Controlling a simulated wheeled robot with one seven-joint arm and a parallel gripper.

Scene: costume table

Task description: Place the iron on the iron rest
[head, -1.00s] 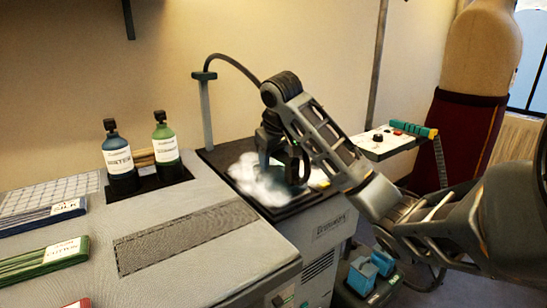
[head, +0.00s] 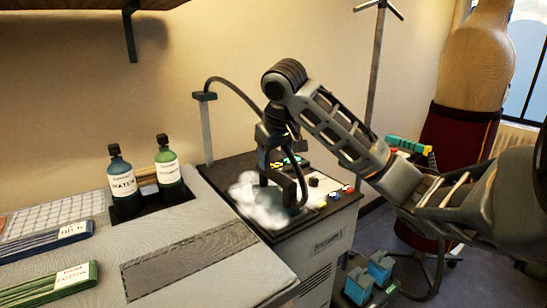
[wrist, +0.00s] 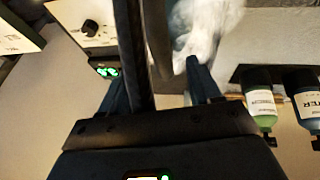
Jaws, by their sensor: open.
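My gripper (head: 272,178) hangs, fingers down, over the dark top of the steam unit (head: 235,168). In the wrist view my gripper (wrist: 160,72) has its fingers apart. A dark bar and a curved dark band pass in front of or between the fingers; I cannot tell whether they are the iron or its hose. White steam (head: 258,206) covers the surface just below and left of my gripper. The steam also shows in the wrist view (wrist: 206,28). The iron and its rest are not clearly visible through the steam and behind the gripper.
A post (head: 206,130) carries a dark hose (head: 238,84) toward my gripper. Coloured buttons (head: 335,196) sit on the unit's right. Two bottles, blue (head: 122,180) and green (head: 168,168), stand to the left. Blue blocks (head: 370,275) are low on the right.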

